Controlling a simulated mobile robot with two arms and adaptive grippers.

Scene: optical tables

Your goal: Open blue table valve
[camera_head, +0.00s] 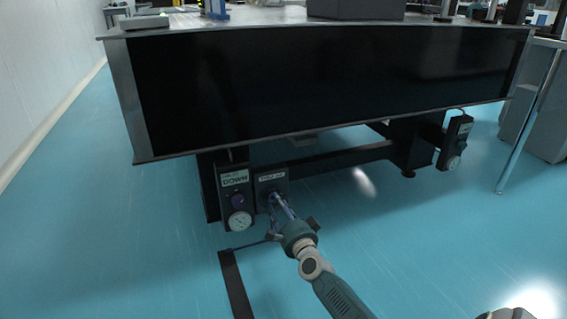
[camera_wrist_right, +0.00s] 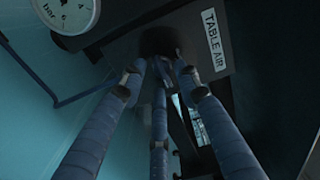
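The "TABLE AIR" box (camera_head: 270,182) hangs under the front edge of the dark optical table. In the right wrist view its labelled panel (camera_wrist_right: 195,45) fills the upper middle, with a dark round fitting (camera_wrist_right: 158,40) on it. My right gripper (camera_head: 273,202) reaches up to this box from below right. In the wrist view the blue-grey fingers of the right gripper (camera_wrist_right: 163,66) converge just at the fitting. The valve handle is mostly hidden by them, and I cannot tell whether they grip it. My left gripper is not in view.
A "DOWN" box (camera_head: 235,185) with a purple knob and a round gauge (camera_head: 238,220) hangs just left of it. Another gauge box (camera_head: 455,142) is at the table's right. The table's edge (camera_head: 330,137) overhangs the boxes.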

